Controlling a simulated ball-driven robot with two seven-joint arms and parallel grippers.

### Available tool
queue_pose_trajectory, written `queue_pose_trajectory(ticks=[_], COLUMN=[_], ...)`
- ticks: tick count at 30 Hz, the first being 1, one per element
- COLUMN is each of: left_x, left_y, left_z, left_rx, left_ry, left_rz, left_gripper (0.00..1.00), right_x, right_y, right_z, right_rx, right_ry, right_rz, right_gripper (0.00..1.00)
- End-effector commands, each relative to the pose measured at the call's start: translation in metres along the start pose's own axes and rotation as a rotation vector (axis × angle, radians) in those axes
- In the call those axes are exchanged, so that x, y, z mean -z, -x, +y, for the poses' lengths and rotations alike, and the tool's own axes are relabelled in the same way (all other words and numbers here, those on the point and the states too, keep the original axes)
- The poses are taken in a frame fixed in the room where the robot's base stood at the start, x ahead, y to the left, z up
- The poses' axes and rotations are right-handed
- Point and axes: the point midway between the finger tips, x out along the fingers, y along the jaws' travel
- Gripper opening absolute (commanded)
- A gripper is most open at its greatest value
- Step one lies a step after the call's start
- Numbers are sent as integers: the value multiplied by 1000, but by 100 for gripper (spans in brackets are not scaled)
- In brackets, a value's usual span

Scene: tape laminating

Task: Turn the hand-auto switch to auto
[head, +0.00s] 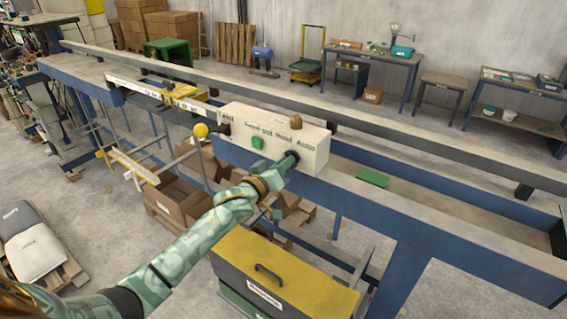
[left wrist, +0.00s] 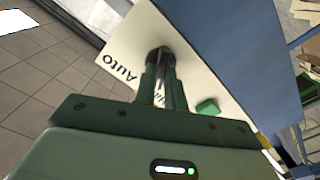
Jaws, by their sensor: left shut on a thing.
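The cream control box (head: 262,130) is mounted on the blue machine frame. My left gripper (head: 284,163) reaches up from the lower left to that switch. In the left wrist view, the left gripper's fingers (left wrist: 161,85) are closed around the dark switch (left wrist: 160,56), beside the printed word "Auto". The green button also shows there (left wrist: 208,107). My right gripper is in neither view.
A yellow-topped box with a handle (head: 285,271) stands below the machine. Cardboard boxes (head: 180,202) lie under the frame.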

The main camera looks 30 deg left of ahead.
Motion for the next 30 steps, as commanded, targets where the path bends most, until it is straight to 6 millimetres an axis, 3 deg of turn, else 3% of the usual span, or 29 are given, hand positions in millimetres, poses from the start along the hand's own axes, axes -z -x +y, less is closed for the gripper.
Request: queue_pose_trajectory(ticks=[15,30], left_x=[2,0], left_y=[0,0], left_z=[2,3], left_rx=[1,0], left_ry=[-424,-883], left_rz=[1,1], left_gripper=[0,0], right_x=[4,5], right_y=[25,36], right_z=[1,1], right_rx=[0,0], right_ry=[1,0], right_rz=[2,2], right_gripper=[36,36])
